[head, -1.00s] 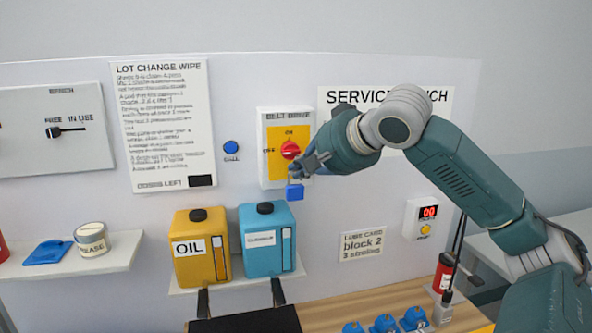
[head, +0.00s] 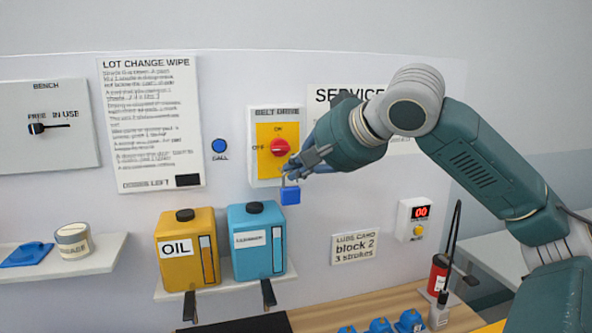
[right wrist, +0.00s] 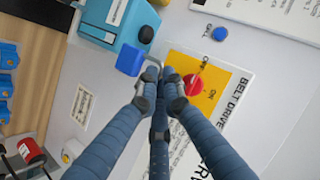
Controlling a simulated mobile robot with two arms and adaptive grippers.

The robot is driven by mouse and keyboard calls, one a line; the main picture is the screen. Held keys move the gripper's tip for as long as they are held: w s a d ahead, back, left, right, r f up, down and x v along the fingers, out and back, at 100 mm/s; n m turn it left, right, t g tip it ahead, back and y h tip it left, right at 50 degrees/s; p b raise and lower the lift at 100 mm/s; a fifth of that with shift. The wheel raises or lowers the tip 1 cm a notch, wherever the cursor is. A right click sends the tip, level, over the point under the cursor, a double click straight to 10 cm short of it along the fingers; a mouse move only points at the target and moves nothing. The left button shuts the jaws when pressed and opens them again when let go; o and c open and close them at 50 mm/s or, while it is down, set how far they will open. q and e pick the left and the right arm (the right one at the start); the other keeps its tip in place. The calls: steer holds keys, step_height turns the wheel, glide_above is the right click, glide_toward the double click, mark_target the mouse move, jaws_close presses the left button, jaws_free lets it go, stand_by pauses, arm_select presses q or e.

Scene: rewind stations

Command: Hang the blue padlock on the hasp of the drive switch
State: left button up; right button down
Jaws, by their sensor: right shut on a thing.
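The blue padlock (head: 290,196) hangs body-down from my right gripper (head: 298,170), which is shut on it by the grey shackle. It also shows in the right wrist view (right wrist: 130,61), its shackle (right wrist: 152,61) at the fingertips (right wrist: 161,82). The drive switch (head: 263,138), labelled BELT DRIVE, is a white box with a yellow plate and a red knob (head: 280,147). The padlock is in front of the box's lower right corner; I cannot tell whether it touches. The hasp cannot be made out; my fingers cover that corner. My left gripper is out of view.
A yellow oil can (head: 187,249) and a blue can (head: 258,241) stand on a small shelf below the switch. A blue call button (head: 219,146) is left of the switch. A counter (head: 336,318) below carries several blue items and a red cylinder (head: 438,272).

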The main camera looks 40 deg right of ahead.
steer(key=w+d+p, duration=0.3)
steer(key=w+p, duration=0.2)
steer(key=shift+w+d+f, duration=0.3)
steer(key=shift+w, duration=0.1)
stand_by(0.5)
steer(key=shift+f, duration=0.3)
stand_by(0.5)
steer(key=c, duration=1.8)
jaws_free()
steer(key=shift+c, duration=0.2)
steer(key=shift+x, duration=0.9)
steer(key=shift+w+r, duration=0.1)
steer(key=shift+r, duration=0.1)
steer(key=shift+d+r, duration=0.1)
steer(key=shift+r, duration=0.05)
